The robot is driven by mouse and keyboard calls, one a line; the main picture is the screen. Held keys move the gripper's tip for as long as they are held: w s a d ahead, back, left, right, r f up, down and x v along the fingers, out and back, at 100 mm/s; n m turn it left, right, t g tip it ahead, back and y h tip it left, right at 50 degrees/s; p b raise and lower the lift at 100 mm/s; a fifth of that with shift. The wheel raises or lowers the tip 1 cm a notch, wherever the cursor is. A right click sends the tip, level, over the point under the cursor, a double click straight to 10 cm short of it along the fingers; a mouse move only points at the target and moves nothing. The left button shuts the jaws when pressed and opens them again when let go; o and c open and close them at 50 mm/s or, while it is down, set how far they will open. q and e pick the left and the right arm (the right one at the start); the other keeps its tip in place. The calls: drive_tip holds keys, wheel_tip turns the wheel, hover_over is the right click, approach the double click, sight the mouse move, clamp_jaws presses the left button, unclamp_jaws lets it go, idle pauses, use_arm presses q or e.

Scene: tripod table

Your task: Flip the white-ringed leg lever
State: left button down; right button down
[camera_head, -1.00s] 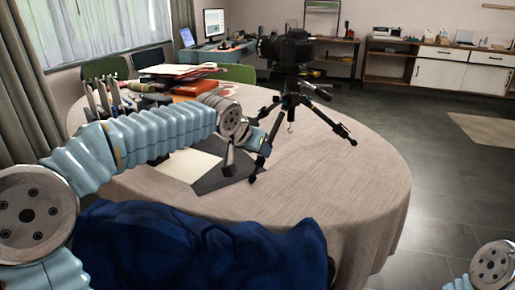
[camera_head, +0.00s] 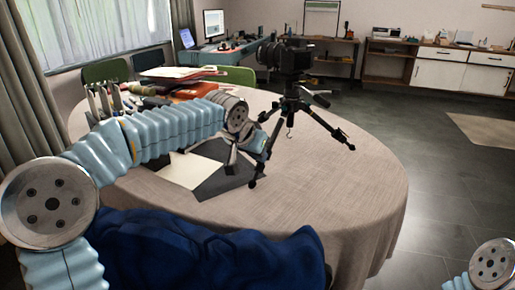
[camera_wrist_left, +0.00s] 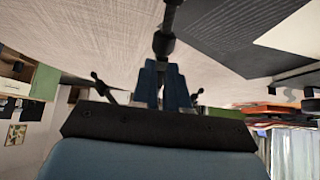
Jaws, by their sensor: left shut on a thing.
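A black tripod (camera_head: 293,101) with a camera (camera_head: 284,58) on top stands upright on the round table, its legs spread. My left gripper (camera_head: 262,143) is at the tripod's near left leg (camera_head: 256,170). In the left wrist view its two blue fingers (camera_wrist_left: 166,82) are shut on a dark part of the tripod leg (camera_wrist_left: 164,44). The gripped spot lies between the fingertips and is mostly hidden. A white ring or a lever cannot be made out in either view. My right gripper is out of view.
The table (camera_head: 330,205) has clear cloth right of the tripod. Dark and white sheets (camera_head: 192,170) lie under my left arm. Books (camera_head: 180,73) and upright tools (camera_head: 104,98) stand at the back left. Blue fabric (camera_head: 210,255) fills the near edge.

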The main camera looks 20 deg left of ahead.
use_arm(q)
drive_tip(key=shift+w+r+g+b, duration=0.15)
drive_tip(key=shift+r+g+b, duration=0.15)
drive_tip(key=shift+g, duration=0.2)
drive_tip(key=shift+r+g+y, duration=0.25)
drive_tip(key=shift+g+y, duration=0.05)
drive_tip(key=shift+g, duration=0.6)
drive_tip(key=c, duration=1.1)
unclamp_jaws()
drive_tip(key=shift+c, duration=0.2)
drive_tip(key=v, duration=1.3)
drive_tip(key=shift+r, duration=0.35)
